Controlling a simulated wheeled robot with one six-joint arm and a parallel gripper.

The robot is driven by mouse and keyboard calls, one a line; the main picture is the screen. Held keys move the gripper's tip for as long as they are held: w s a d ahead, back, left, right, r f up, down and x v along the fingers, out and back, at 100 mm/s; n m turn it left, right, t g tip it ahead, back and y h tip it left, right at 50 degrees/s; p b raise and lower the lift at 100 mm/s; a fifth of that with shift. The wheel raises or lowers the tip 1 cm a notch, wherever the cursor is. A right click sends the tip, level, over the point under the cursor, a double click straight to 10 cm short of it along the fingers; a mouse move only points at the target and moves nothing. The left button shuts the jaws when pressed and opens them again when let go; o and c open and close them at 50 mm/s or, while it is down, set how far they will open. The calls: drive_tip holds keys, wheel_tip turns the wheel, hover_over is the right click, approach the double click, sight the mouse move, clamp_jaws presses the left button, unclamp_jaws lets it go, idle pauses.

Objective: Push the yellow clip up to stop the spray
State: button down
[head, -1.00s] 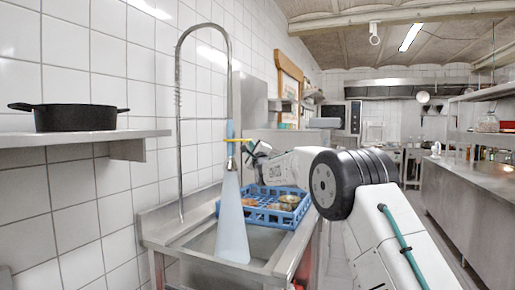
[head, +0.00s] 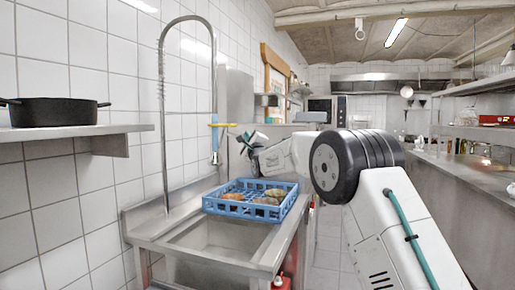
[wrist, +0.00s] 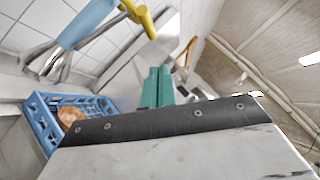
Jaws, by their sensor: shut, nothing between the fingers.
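The sprayer (head: 215,145) hangs from the tall hose arch above the sink, with a blue handle. The yellow clip (head: 221,125) sits around or against its upper handle and sticks out to the right. No spray comes from the nozzle. My gripper (head: 243,138) is just right of the sprayer, slightly below the clip, apart from both as far as I can see. In the wrist view the teal fingers (wrist: 158,85) are together and empty. The yellow clip (wrist: 140,17) and the blue handle (wrist: 86,22) are beyond them, at the upper left.
A steel sink (head: 215,240) lies below the sprayer. A blue crate (head: 240,210) with several dishes stands at its far end, beneath my gripper. A black pot (head: 55,112) is on the left wall shelf. A steel counter (head: 460,180) runs along the right.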

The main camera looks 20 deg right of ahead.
drive_tip(key=v, duration=0.8)
drive_tip(key=shift+s+a, duration=0.2)
drive_tip(key=shift+s, duration=0.25)
drive_tip(key=shift+f+n, duration=0.1)
drive_tip(key=shift+n, duration=0.2)
